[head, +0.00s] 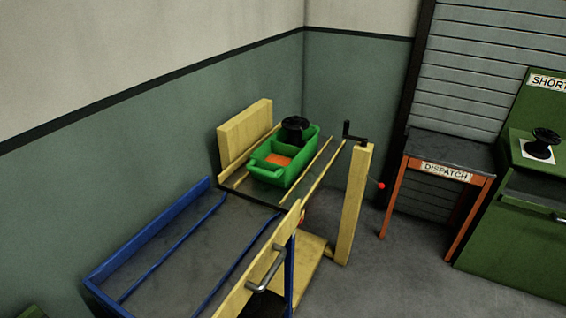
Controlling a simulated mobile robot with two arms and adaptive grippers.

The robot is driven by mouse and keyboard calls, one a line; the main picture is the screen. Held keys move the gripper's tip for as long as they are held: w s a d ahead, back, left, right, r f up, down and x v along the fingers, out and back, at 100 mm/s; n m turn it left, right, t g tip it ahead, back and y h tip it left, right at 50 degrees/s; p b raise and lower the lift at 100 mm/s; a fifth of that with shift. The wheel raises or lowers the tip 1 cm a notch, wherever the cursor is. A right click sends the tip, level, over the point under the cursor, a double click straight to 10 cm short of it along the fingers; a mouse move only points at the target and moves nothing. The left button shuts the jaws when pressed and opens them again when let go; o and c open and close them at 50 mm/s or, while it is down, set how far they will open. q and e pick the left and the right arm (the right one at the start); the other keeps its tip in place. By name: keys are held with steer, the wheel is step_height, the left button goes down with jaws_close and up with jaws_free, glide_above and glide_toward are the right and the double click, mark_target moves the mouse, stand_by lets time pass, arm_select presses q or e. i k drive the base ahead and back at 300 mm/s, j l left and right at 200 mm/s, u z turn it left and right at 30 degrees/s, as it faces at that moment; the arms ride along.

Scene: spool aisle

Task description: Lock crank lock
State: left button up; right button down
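A black crank (352,133) sticks up at the top of a pale wooden post (355,195), on the right side of the lift platform. A small red knob (381,185) on a thin rod sticks out of the right side of the post; it may be the crank lock, and its lock state cannot be told. A green bin (270,172) stands on the dark platform (322,178) between yellow rails. It holds a black spool (295,129) and an orange item (277,161). Neither gripper is in view.
A blue-framed cart (165,262) with a wooden side and metal handle (266,268) stands in front of the platform. An orange-legged dispatch table (437,172) and a green cabinet (520,235) with a black spool (541,144) stand at right. Floor (405,270) is clear between.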

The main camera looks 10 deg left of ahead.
mark_target(381, 186)
steer(key=i+l+u, duration=0.2)
steer(key=i+l, duration=0.25)
steer(key=i+l+u, duration=0.2)
steer(key=i+l, duration=0.25)
steer(key=i+l+u, duration=0.25)
steer(key=i+l, duration=0.15)
steer(key=l, duration=0.2)
